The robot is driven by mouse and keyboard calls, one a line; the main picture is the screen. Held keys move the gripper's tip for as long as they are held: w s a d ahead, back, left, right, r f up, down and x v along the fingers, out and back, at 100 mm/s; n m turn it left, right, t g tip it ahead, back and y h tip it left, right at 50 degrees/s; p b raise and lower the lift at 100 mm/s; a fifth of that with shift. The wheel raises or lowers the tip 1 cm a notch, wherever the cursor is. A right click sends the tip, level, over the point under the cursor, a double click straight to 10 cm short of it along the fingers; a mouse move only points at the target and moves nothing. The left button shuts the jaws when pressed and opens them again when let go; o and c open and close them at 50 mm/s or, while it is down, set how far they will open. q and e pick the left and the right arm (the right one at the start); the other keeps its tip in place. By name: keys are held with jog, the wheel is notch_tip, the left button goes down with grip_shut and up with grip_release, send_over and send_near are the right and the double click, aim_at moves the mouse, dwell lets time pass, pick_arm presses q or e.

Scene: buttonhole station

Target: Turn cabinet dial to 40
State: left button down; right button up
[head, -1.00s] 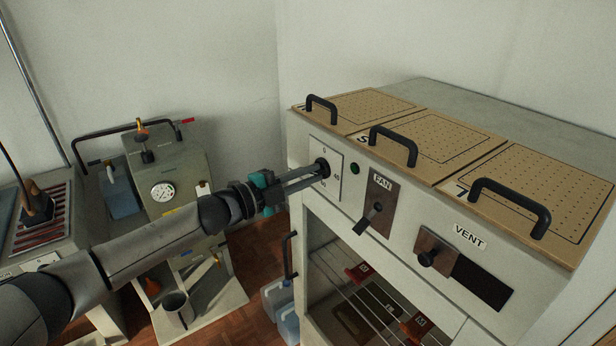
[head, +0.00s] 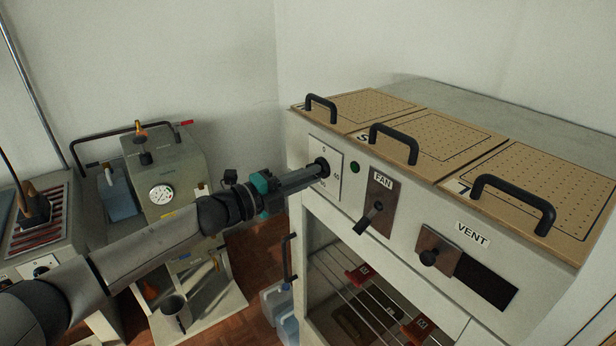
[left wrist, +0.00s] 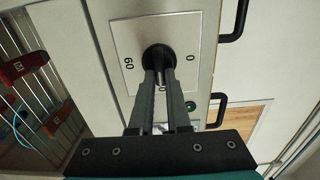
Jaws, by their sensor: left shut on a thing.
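The cabinet dial is a black round knob (head: 321,166) on a pale square plate (head: 333,188) at the left end of the cabinet's front. The fingers hide the dial's pointer and part of the number below. My right gripper is not in view.
Right of the dial are a green light (head: 355,167), a FAN lever (head: 369,217) and a VENT slider (head: 429,257). Black-handled perforated lids (head: 373,110) top the cabinet. An open rack (head: 346,277) lies below. A grey gauge machine (head: 174,169) stands behind my arm.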

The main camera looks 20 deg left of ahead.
pick_arm(q)
jog(key=c, duration=0.9)
grip_release()
jog(key=shift+b+v, duration=1.55)
jog(key=shift+v, duration=6.05)
